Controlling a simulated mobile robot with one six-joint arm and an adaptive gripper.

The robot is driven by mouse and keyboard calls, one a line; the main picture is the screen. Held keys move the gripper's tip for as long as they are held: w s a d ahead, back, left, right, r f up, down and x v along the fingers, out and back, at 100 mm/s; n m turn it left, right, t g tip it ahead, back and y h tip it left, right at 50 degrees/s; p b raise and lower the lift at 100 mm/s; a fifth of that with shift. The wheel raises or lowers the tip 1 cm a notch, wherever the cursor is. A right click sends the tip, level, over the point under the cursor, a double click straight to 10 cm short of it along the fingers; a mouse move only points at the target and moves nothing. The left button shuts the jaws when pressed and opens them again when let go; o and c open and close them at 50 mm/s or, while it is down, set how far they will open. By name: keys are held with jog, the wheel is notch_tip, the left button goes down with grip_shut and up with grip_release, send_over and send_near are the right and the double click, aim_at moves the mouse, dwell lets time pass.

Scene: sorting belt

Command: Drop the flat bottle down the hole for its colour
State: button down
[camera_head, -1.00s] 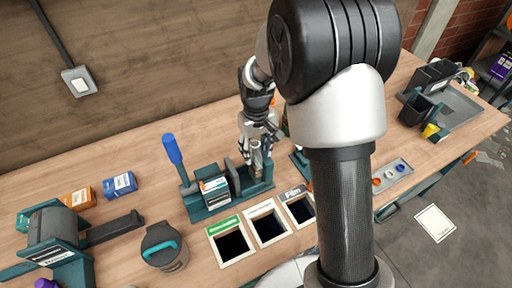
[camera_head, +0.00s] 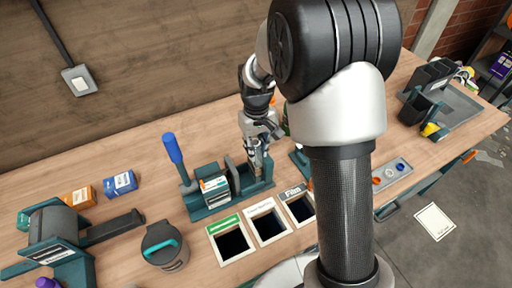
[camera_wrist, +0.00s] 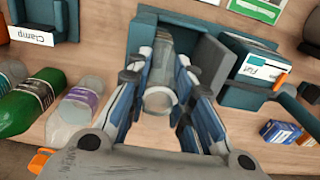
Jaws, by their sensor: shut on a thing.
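My gripper (camera_wrist: 160,95) is shut on a greyish see-through bottle (camera_wrist: 165,48), whose pale round ring faces the wrist camera. In the head view my gripper (camera_head: 259,155) is in the teal bench fixture (camera_head: 235,202), to the right of its box marked "Flat" (camera_wrist: 262,68). The bottle's lower part is hidden between the fingers and the fixture. Three square holes lie in front: one with a green label (camera_head: 231,242), one with a white label (camera_head: 268,226) and one labelled "Film" (camera_head: 301,209). All three are dark inside.
A green bottle (camera_wrist: 30,105) and a clear bottle with a purple label (camera_wrist: 75,108) lie beside the gripper. A grey canister (camera_head: 165,248) stands left of the holes. A blue-handled lever (camera_head: 172,150) rises at the fixture's left. Blue (camera_head: 120,184) and orange (camera_head: 78,198) boxes stand further left.

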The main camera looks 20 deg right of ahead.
aim_at(256, 139)
jog(key=shift+r+p, duration=1.1)
jog(key=shift+r, duration=0.45)
jog(key=shift+r+p, duration=2.4)
jog(key=shift+r, duration=0.45)
notch_tip(256, 139, up, 6)
jog(key=p, duration=0.4)
